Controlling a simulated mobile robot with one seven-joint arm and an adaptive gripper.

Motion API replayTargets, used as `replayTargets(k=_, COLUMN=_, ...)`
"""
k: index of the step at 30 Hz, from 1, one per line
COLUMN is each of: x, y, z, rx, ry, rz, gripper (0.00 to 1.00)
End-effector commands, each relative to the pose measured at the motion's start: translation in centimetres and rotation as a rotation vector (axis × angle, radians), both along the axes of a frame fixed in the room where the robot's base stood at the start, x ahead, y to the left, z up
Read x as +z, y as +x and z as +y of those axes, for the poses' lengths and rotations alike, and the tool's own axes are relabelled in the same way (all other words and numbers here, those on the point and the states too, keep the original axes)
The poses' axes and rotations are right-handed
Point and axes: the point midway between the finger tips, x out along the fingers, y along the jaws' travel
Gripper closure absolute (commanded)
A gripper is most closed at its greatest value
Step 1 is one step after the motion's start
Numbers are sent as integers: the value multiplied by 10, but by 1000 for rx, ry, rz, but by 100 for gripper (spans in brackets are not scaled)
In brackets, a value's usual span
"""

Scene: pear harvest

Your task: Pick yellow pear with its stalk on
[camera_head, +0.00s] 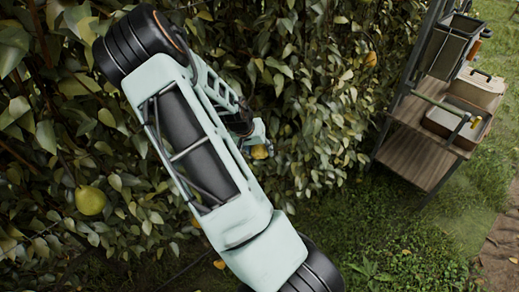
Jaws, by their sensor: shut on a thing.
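My gripper (257,140) is in the middle of the head view, mostly hidden behind my own pale green arm. It is shut on a yellow pear (260,152), which shows as a small golden patch at the fingertips, close in front of the hedge leaves. The pear's stalk is hidden, and I cannot tell whether it is still joined to the branch. A larger yellow-green pear (90,200) hangs among leaves at the left, apart from my gripper. A small yellow pear (371,59) shows in the foliage at the upper right.
The leafy hedge (320,110) fills the back and left. A wooden shelf cart (418,153) stands at the right with bins and a tray (458,118) on top. Grass (400,245) lies open at the lower right, with a dirt strip at the edge.

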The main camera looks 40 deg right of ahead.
Motion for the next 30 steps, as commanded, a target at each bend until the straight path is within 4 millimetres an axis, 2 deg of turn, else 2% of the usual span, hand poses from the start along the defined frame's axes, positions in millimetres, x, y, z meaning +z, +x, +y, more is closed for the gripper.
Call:
replayTargets(k=18, x=-8, y=-31, z=19, rx=1, ry=1, rz=0, gripper=85)
replayTargets(k=30, x=-8, y=-34, z=21, rx=1, ry=0, rz=-1, gripper=85)
